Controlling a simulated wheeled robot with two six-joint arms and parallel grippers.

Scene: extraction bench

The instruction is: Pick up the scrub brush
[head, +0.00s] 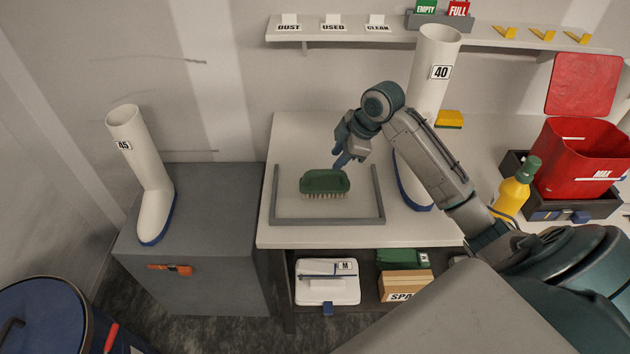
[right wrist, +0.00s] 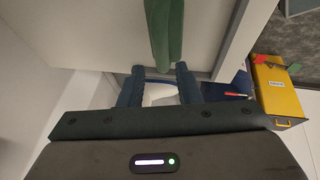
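The green scrub brush (head: 325,181) lies bristles down on the white bench top, inside a low grey frame (head: 322,221). My right gripper (head: 343,162) is just behind the brush, near its back right end, pointing down. In the right wrist view the two dark blue fingers (right wrist: 159,80) are spread apart with nothing between them. The green brush (right wrist: 165,30) shows just beyond the fingertips, apart from them as far as I can tell. My left gripper is not in view.
A tall white boot marked 40 (head: 432,85) stands on the bench, partly behind my right arm. A yellow bottle (head: 512,193) and red bin (head: 580,160) are at right. Another white boot (head: 145,165) stands on the grey cabinet (head: 205,240) at left.

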